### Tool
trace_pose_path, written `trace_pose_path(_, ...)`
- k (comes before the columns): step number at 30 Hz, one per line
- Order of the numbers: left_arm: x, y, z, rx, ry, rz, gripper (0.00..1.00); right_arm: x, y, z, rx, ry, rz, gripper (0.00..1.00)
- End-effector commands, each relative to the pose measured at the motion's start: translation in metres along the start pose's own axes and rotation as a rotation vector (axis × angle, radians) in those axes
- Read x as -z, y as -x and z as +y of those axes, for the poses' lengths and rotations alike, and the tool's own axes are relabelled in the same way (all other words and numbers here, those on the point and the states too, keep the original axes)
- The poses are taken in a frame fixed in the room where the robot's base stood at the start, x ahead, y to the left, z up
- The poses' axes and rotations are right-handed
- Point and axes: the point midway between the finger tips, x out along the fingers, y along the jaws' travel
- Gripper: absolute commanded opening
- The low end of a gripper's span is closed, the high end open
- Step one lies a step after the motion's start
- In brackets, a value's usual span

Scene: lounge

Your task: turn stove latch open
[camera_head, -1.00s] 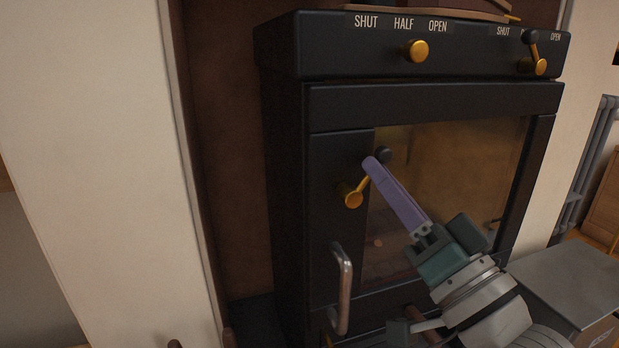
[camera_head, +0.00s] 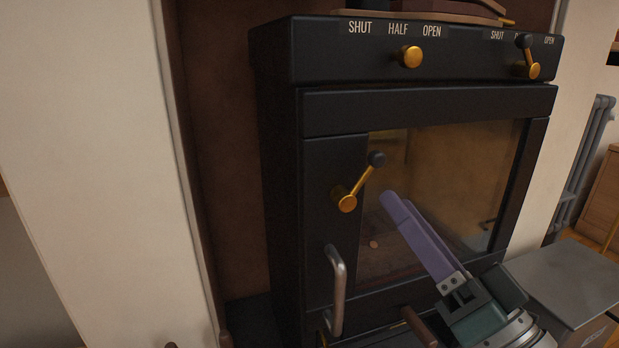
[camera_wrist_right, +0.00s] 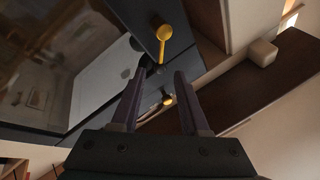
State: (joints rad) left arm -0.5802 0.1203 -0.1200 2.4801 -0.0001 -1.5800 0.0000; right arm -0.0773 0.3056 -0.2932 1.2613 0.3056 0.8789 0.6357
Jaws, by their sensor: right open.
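The stove latch is on the black strip left of the glass. It has a brass pivot (camera_head: 347,203) and an arm slanting up and right to a black ball knob (camera_head: 377,159). My right gripper (camera_head: 392,202) has purple fingers pointing up and left. In the head view its tips appear just below and right of the knob, apart from it, in front of the glass. In the right wrist view the open fingers (camera_wrist_right: 160,76) hold nothing between them. A brass fitting (camera_wrist_right: 164,32) shows beyond the tips, probably the latch. My left gripper is not in view.
A metal door handle (camera_head: 337,290) stands out below the latch. Above are a brass knob (camera_head: 411,57) under SHUT, HALF, OPEN labels and a second lever (camera_head: 533,70). A grey box (camera_head: 570,275) stands at the right. A pale wall (camera_head: 90,150) is at the left.

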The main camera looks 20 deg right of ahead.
Motion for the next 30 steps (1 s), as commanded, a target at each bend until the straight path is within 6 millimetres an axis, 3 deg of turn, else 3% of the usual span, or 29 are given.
trace_pose_path(4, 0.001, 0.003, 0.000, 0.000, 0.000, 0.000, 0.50, 0.001, 0.028, 0.000, -0.002, 0.001, -0.002, 0.45)
trace_pose_path(10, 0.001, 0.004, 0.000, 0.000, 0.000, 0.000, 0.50, 0.001, 0.045, 0.000, 0.001, 0.001, 0.002, 0.45)
trace_pose_path(25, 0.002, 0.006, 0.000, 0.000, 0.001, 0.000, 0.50, 0.002, 0.045, -0.002, 0.000, 0.001, -0.001, 0.45)
trace_pose_path(28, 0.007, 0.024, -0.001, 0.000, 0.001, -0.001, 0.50, 0.009, 0.035, -0.012, -0.020, 0.009, -0.035, 0.45)
trace_pose_path(30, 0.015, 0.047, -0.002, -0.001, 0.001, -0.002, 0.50, 0.016, 0.023, -0.026, -0.049, 0.023, -0.088, 0.45)
